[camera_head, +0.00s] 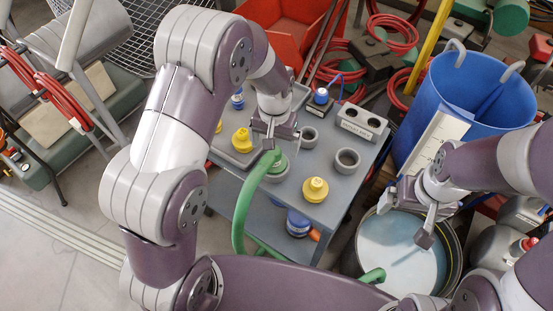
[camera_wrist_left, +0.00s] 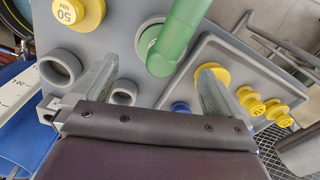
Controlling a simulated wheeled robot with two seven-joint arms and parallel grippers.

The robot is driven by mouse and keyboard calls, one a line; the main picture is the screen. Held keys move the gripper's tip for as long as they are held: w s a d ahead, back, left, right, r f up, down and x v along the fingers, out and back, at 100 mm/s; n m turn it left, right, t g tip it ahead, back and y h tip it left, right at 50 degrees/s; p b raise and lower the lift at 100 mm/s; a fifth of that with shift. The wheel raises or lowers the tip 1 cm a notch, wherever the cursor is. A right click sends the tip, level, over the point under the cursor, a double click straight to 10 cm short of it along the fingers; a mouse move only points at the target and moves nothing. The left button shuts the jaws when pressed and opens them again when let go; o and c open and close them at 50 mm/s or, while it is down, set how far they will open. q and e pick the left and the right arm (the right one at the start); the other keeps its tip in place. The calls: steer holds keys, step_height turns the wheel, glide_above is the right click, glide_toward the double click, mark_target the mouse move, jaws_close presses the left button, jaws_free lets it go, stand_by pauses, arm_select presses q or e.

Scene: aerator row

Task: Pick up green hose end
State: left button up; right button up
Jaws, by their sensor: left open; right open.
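The green hose (camera_head: 243,205) rises from below the grey cart top and arches up to its end. The hose end (camera_head: 272,157) is at a grey ring on the cart top, below my left gripper (camera_head: 270,135). In the left wrist view the green hose end (camera_wrist_left: 176,42) is a thick tube over the grey ring, beyond and between the spread fingers. My left gripper also shows there (camera_wrist_left: 155,85), open and empty; I cannot tell whether it touches the hose. My right gripper (camera_head: 425,218) is open and empty above a round tub of pale blue liquid (camera_head: 400,250).
Yellow fittings (camera_head: 315,190) stand close to the hose, one marked 50 MM. Grey rings (camera_head: 347,160), a labelled grey block (camera_head: 362,122) and a grey tray (camera_wrist_left: 245,75) share the cart top. A tall blue bin (camera_head: 465,95) stands at right.

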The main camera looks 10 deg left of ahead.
mark_target(274, 158)
arm_select(q)
step_height(274, 158, down, 6)
steer(key=shift+s+a+f, duration=0.1)
steer(key=shift+f, duration=0.15)
steer(key=shift+r, duration=0.1)
steer(key=c, duration=1.3)
